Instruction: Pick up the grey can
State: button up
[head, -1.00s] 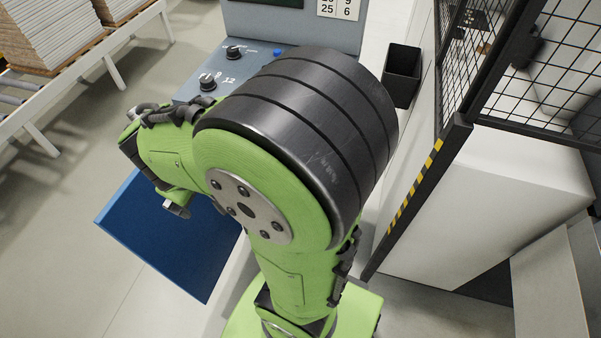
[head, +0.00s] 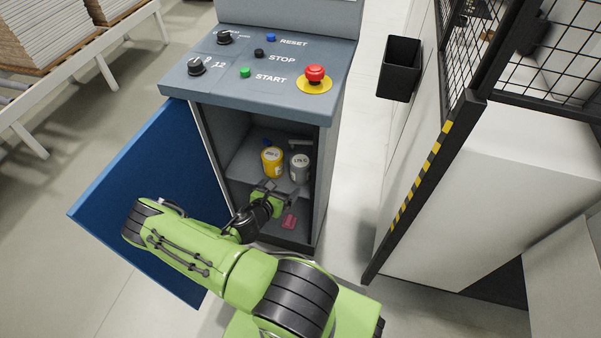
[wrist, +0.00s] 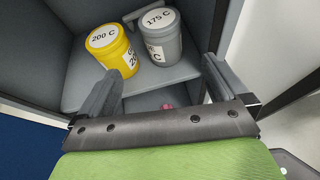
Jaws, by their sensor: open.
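The grey can (head: 300,168) stands upright on the shelf inside the open cabinet, just right of a yellow can (head: 272,160). In the wrist view the grey can (wrist: 160,38) carries a white lid label reading 175 C. The yellow can (wrist: 111,47) beside it reads 200 C. My gripper (head: 276,190) is at the cabinet opening, in front of and below the cans. In the wrist view my gripper (wrist: 160,85) is open and empty, its fingers wide apart, with the grey can beyond the gap, towards the right finger.
The blue cabinet door (head: 150,195) stands open on the left. The control panel (head: 255,65) overhangs the opening. A reddish item (head: 289,221) lies on the cabinet floor below the shelf. A mesh fence (head: 560,60) and a black bin (head: 398,68) stand right.

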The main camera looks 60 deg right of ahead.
aim_at(296, 172)
jog(key=b+x, duration=0.3)
jog(key=x, duration=0.8)
jog(key=shift+s+f, duration=0.1)
jog(key=b+x, duration=0.2)
jog(key=x, duration=0.3)
jog(key=shift+s, duration=0.1)
jog(key=c, duration=1.1)
jog(key=shift+r, duration=0.3)
jog(key=shift+c, duration=0.5)
